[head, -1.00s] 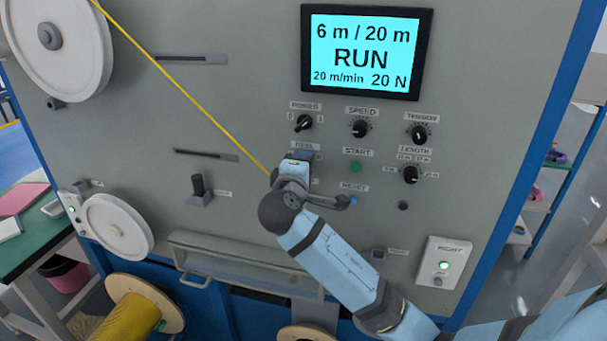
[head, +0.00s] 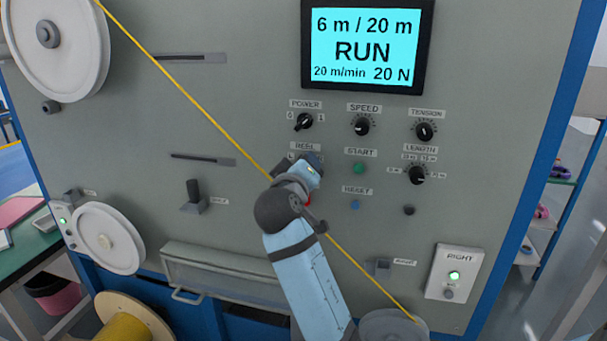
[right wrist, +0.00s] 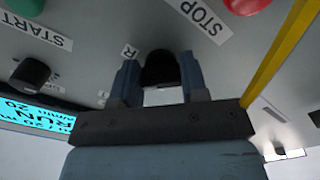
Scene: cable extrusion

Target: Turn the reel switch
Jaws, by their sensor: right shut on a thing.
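The reel switch is a black knob (right wrist: 160,68) under the REEL label (head: 305,147) on the grey panel. In the head view my right gripper (head: 312,163) covers it. In the right wrist view the two blue fingers of my right gripper (right wrist: 158,80) stand on either side of the knob and are shut on it. An "R" label (right wrist: 129,51) shows beside the left finger. The knob's exact pointer position is hidden. My left gripper is not in view.
A yellow cable (head: 205,112) runs diagonally past my gripper to a lower-right reel (head: 395,325). The START button (head: 359,168), RESET button (head: 355,204), partly hidden red STOP button (right wrist: 245,4) and POWER knob (head: 303,122) are close by. The screen (head: 365,48) reads RUN.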

